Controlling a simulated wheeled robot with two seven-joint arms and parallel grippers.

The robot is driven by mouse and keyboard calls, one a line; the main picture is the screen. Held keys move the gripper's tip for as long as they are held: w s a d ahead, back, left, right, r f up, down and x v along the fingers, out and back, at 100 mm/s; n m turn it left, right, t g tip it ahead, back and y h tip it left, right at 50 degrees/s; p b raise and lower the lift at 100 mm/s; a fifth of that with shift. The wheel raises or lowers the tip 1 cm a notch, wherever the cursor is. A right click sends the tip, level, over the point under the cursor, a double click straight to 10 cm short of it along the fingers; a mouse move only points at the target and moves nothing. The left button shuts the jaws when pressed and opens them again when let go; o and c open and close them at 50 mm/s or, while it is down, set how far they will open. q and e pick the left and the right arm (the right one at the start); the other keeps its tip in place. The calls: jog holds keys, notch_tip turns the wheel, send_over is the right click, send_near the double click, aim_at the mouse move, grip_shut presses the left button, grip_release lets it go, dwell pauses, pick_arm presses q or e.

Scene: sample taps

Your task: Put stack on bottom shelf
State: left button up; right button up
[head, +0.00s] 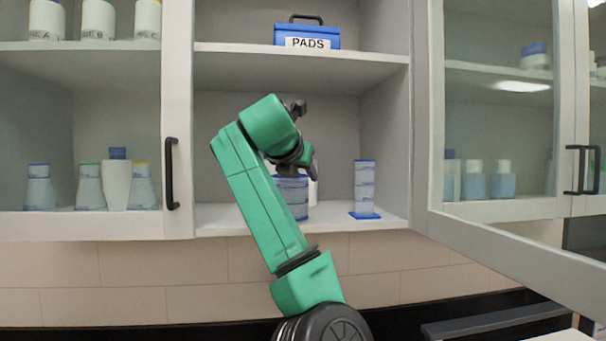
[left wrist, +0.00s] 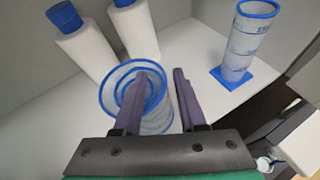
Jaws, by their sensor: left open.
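A stack of clear, blue-rimmed round containers (head: 292,198) stands upright on the bottom shelf (head: 225,215) of the open middle cabinet, partly hidden by my left arm. The stack also shows in the left wrist view (left wrist: 122,95), with its blue rims seen from above. My left gripper (left wrist: 159,74) is open. One finger overlaps the stack's open top in that view, and the other is to its right; I cannot tell whether either touches it. In the head view the gripper (head: 305,167) is at the stack's top. My right gripper is not in view.
A clear blue-based cylinder (head: 365,187) stands right of the stack. Two white bottles (left wrist: 85,50) (left wrist: 133,25) stand behind it. A blue PADS box (head: 307,35) is on the upper shelf. A glass door (head: 500,105) stands open at right.

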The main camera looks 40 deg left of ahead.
pick_arm(q)
jog(key=b+v, duration=0.5)
jog(key=v, duration=0.7)
